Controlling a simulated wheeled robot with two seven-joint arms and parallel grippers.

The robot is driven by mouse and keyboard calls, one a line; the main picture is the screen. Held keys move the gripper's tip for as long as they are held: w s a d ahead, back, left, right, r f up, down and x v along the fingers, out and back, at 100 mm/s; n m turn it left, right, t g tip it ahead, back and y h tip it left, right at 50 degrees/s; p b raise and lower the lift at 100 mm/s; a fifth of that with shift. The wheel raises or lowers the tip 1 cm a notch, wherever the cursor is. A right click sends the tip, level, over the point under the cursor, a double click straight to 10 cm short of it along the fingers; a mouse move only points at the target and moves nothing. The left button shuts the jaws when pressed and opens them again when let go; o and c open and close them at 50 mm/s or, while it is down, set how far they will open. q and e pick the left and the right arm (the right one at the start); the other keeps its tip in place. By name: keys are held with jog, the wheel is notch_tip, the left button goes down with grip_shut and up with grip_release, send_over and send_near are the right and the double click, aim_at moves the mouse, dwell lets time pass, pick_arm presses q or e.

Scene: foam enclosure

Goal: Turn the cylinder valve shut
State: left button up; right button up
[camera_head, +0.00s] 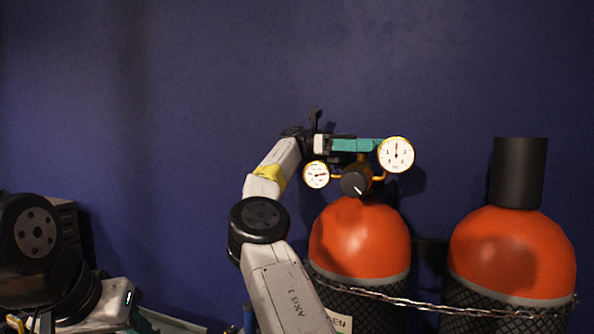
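The left orange-topped cylinder (360,238) stands upright, with brass valve fittings above its dome. A black knob with a white mark (355,181) sits on the front of the fittings. A large gauge (396,155) is on their right and a smaller gauge (316,175) on their left. My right gripper (372,145) reaches in level over the fittings, its teal fingers seen side-on just above the knob. The valve handle is not clearly visible, and I cannot tell whether the fingers grip anything. My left gripper (139,321) is partly cut off at the lower left.
A second orange-topped cylinder (512,250) with a black cap (518,172) stands on the right. A chain (440,306) runs across both cylinders. A dark blue wall (200,90) is behind.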

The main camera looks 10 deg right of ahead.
jog(key=shift+d+n+t+h, duration=0.15)
jog(key=shift+n+t+h, duration=0.4)
jog(key=shift+h, duration=0.25)
